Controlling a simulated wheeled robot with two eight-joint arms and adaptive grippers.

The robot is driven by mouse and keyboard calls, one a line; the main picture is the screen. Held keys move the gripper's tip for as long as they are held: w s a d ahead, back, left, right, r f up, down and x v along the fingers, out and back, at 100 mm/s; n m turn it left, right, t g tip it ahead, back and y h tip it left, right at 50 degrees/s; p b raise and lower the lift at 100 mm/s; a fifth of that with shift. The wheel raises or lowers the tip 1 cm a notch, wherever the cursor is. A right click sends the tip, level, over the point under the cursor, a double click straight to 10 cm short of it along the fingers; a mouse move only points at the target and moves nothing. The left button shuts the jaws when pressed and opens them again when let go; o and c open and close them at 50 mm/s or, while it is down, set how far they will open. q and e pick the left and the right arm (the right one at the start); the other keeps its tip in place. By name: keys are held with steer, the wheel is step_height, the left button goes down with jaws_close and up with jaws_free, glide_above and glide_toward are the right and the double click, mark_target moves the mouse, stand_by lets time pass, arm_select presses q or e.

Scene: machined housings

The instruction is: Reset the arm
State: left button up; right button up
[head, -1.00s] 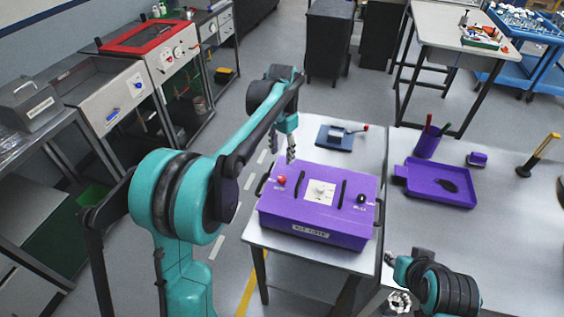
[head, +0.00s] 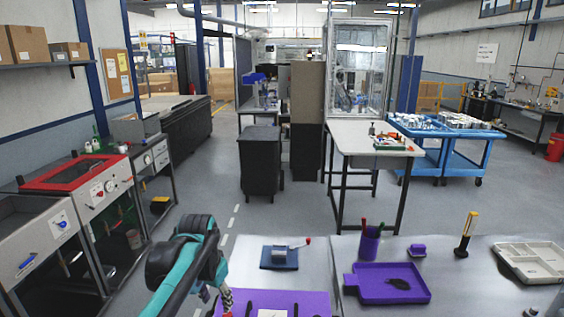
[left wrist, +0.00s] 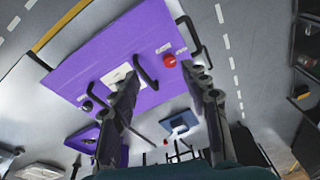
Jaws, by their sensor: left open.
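My left arm comes in from the lower left in the head view. My left gripper (head: 228,300) hangs at the left edge of the purple box (head: 290,296), which the lower frame edge cuts off. In the left wrist view the gripper (left wrist: 165,95) is open, with nothing between its two dark fingers. Beyond the fingers the purple box (left wrist: 75,65) shows its black handles, a red knob (left wrist: 169,61) and a white dial plate, partly covered by a finger. My right gripper is not in view.
A blue base with a grey block (head: 279,257) lies behind the box. To the right are a purple tray (head: 388,284), a purple pen cup (head: 369,243), a yellow-handled tool (head: 466,235) and a beige sectioned tray (head: 535,262).

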arm_select(q)
steer(key=s+f+n+t+b, duration=0.1)
steer(key=s+f+n+t, duration=0.1)
steer(key=s+f, duration=0.3)
steer(key=s+f+n+t+b, duration=0.2)
steer(key=s+f+t, duration=0.1)
steer(key=s, duration=1)
steer(key=shift+s+a+f, duration=0.15)
steer(key=shift+s+f, duration=0.15)
steer(key=shift+f, duration=0.6)
